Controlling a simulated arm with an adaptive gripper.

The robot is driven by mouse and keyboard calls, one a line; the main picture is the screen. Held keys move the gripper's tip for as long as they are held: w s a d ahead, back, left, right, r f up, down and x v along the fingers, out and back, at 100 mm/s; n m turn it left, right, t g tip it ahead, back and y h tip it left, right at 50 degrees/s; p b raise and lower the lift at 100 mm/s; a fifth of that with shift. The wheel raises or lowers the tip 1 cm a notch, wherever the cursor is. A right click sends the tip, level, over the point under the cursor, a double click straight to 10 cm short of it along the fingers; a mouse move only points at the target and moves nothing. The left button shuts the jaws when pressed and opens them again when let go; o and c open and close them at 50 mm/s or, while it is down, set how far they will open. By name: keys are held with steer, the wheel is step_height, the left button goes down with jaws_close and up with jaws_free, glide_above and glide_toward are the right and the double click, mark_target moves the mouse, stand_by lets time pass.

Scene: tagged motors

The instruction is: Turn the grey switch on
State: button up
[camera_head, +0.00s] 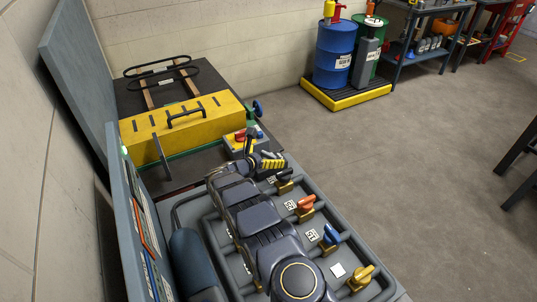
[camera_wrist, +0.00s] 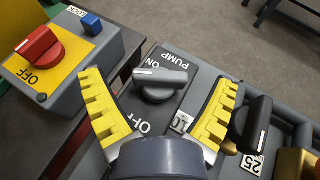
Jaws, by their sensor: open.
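The grey switch (camera_wrist: 160,82) is a rotary knob on a dark panel marked PUMP, ON and OFF in the wrist view. Its handle lies roughly crosswise in the picture, with a white mark near its left end, close to the ON lettering. My gripper (camera_wrist: 160,79) is open, with one yellow toothed finger on each side of the knob and visible gaps between. In the head view my gripper (camera_head: 259,154) is over the far end of the grey bench and largely hides the switch.
A yellow-faced box (camera_wrist: 73,57) with a red knob (camera_wrist: 38,46) and blue button (camera_wrist: 92,24) stands left of the switch. A black handle (camera_wrist: 256,125) is close to the right finger. Orange (camera_head: 305,204), blue (camera_head: 331,234) and yellow (camera_head: 361,277) handles line the bench.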

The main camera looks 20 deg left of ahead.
steer(key=shift+w+d+f, duration=0.15)
steer(key=shift+w+f, duration=0.05)
steer(key=shift+w, duration=0.15)
steer(key=c, duration=1.1)
